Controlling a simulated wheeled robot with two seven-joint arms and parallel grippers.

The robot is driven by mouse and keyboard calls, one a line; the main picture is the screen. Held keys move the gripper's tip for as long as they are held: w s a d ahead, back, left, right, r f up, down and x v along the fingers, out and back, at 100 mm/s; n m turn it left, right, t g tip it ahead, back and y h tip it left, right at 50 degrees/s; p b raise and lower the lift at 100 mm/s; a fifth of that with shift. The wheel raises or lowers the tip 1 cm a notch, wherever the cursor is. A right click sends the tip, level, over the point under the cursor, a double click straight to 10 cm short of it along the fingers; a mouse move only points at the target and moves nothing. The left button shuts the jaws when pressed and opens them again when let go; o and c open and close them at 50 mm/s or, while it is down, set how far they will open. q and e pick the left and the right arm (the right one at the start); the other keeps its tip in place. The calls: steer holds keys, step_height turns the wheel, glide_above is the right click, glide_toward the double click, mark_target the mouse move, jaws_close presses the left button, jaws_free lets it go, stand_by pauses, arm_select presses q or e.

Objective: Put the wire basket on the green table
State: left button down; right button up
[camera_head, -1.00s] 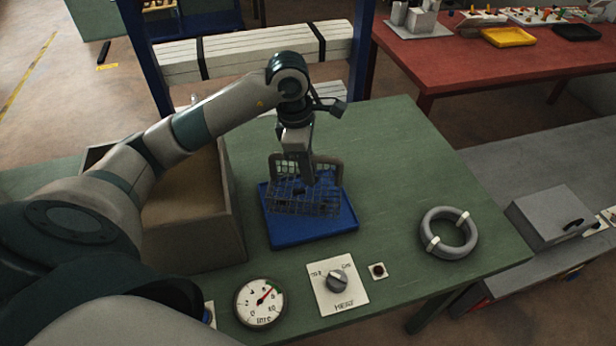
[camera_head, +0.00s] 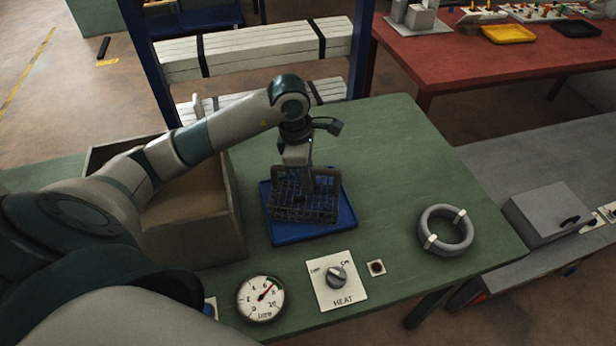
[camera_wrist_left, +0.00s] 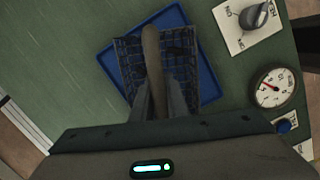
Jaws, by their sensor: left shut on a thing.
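The wire basket (camera_head: 304,207) is a dark mesh basket with a raised handle, at the blue tray (camera_head: 345,222) on the green table (camera_head: 400,150). My left gripper (camera_head: 303,190) points down into it and is shut on its handle. In the left wrist view the handle (camera_wrist_left: 152,55) runs between the fingers (camera_wrist_left: 160,100), with the basket mesh (camera_wrist_left: 130,55) and tray (camera_wrist_left: 208,85) beneath. I cannot tell whether the basket's bottom touches the tray. My right gripper is out of view.
An open brown box (camera_head: 200,225) stands left of the tray. A gauge (camera_head: 261,299), a heat knob panel (camera_head: 337,281) and a small button (camera_head: 376,268) lie in front. A grey ring (camera_head: 447,231) lies at the right. The table behind the ring and right of the tray is clear.

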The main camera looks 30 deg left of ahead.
arm_select(q)
steer(key=shift+f, duration=0.2)
steer(key=c, duration=1.7)
jaws_free()
steer(key=shift+r, duration=0.1)
steer(key=shift+c, duration=0.2)
steer(key=shift+r, duration=0.1)
steer(key=shift+r, duration=0.3)
steer(key=r+b, duration=0.1)
steer(key=r, duration=0.2)
steer(key=a+r+b, duration=0.1)
steer(key=r, duration=0.2)
steer(key=r+b, duration=0.1)
steer(key=r, duration=0.2)
steer(key=shift+s+a+r+b, duration=0.2)
steer(key=shift+s+r+b, duration=0.1)
steer(key=shift+s+b, duration=0.1)
steer(key=shift+a+r, duration=0.1)
steer(key=shift+r, duration=0.75)
